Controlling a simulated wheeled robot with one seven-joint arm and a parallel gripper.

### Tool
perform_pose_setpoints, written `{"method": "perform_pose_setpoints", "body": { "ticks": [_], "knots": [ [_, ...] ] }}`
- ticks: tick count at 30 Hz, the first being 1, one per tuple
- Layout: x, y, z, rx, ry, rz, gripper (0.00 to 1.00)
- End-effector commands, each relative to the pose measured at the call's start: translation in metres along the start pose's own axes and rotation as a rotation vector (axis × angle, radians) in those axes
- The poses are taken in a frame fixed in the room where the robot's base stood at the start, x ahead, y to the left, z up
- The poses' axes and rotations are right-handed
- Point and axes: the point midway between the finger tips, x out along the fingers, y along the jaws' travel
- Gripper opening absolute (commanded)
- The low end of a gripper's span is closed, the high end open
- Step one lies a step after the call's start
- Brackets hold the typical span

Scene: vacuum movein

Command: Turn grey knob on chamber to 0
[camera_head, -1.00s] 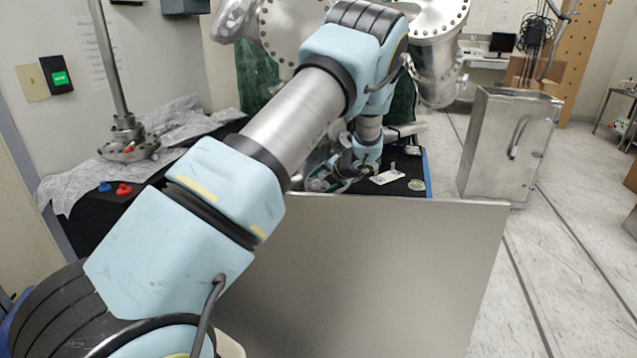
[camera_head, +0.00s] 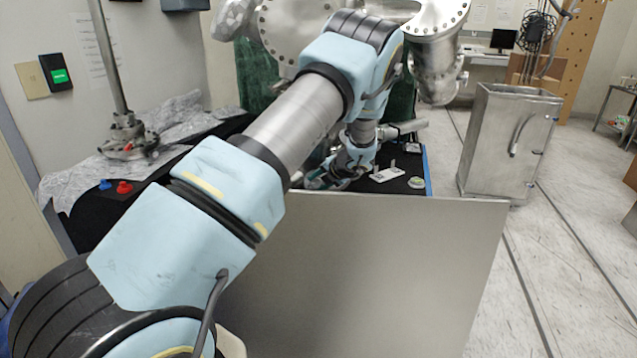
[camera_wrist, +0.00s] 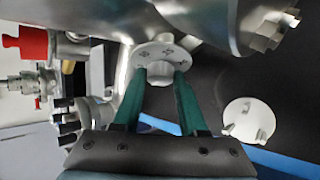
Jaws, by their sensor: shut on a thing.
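The grey knob (camera_wrist: 160,52) is a pale round dial with dark markings on its face, at the upper middle of the wrist view. My gripper (camera_wrist: 161,76) has its two green fingers on either side of the dial's raised grip and is shut on it. The markings are too small to read. The steel chamber (camera_head: 296,32) stands at the back of the head view, partly behind my arm. In the head view my gripper (camera_head: 326,180) is low beside the black table, and the knob is hidden there.
A pale disc (camera_wrist: 248,122) lies on the black surface to the right of my gripper. A red valve part (camera_wrist: 32,43) and metal fittings are at left. A large steel flange (camera_wrist: 240,22) hangs close above right. A grey panel (camera_head: 380,270) stands before the table.

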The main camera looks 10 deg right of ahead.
Motion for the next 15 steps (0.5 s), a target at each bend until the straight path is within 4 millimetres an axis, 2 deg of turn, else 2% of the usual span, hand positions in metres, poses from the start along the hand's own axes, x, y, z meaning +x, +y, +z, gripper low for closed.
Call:
{"method": "perform_pose_setpoints", "body": {
  "ticks": [1, 5, 11, 15],
  "knots": [
    [-0.0002, 0.0000, 0.0001, 0.000, 0.000, 0.000, 0.14],
    [-0.0002, -0.0001, 0.0001, 0.000, 0.000, 0.000, 0.00],
    [-0.0006, 0.0009, 0.0003, -0.006, 0.000, -0.004, 0.00],
    [-0.0028, 0.0068, 0.0008, -0.094, 0.002, -0.075, 0.00]
  ]
}}
